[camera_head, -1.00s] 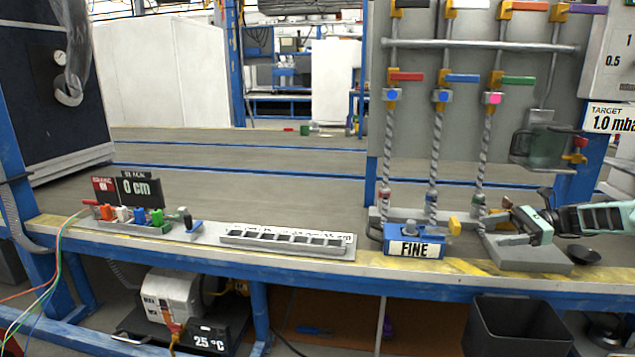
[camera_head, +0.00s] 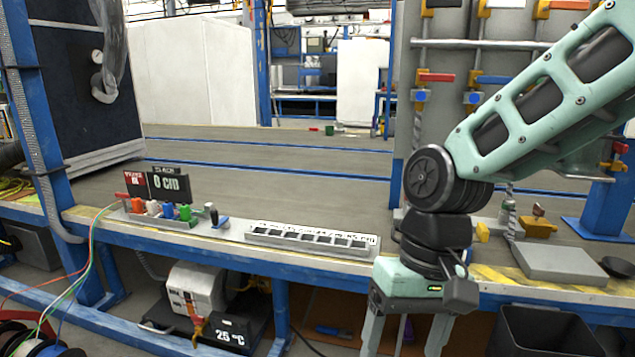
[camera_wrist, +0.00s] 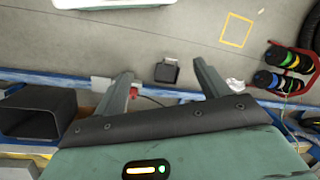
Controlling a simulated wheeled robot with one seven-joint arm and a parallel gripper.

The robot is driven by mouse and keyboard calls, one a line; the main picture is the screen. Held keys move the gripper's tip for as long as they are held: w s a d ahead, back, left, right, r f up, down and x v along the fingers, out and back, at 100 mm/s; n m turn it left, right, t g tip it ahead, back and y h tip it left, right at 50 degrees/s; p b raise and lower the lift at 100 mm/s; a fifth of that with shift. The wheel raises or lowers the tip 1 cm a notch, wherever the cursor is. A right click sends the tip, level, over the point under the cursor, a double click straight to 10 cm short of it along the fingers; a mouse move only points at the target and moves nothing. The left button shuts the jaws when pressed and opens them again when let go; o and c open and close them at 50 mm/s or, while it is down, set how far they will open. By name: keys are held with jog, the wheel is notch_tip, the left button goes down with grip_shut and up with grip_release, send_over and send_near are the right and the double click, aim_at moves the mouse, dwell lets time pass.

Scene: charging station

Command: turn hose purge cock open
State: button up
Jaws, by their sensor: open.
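No part is labelled as the hose purge cock, so I cannot tell which one it is. On the panel, a red-handled valve (camera_head: 437,77) and a blue-handled valve (camera_head: 494,80) both have their levers pointing sideways. The green-handled one is hidden behind my arm. A small black-knobbed fitting with a blue part (camera_head: 214,216) stands at the left of the bench. A red-handled cock (camera_head: 613,165) shows at the right. My gripper (camera_head: 405,335) points down in front of the bench edge, open and empty; its fingertips show in the wrist view (camera_wrist: 162,70).
A slotted grey tray (camera_head: 310,236) and a row of coloured connectors (camera_head: 155,210) lie on the bench. A grey block (camera_head: 556,263) and a black dish (camera_head: 617,267) are at the right. A dark bin (camera_head: 545,330) stands below. Open floor (camera_wrist: 190,35) shows in the wrist view.

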jog(key=s+d+f+n+t+h, duration=0.1)
jog(key=s+d+n+t, duration=0.3)
jog(key=s, duration=0.6)
notch_tip(320, 180, up, 31)
jog(key=n+g+p, duration=0.1)
jog(key=p, duration=3)
jog(key=shift+a+r+g+p, duration=0.2)
jog(key=shift+a+g+p, duration=0.15)
jog(key=shift+g+p, duration=0.05)
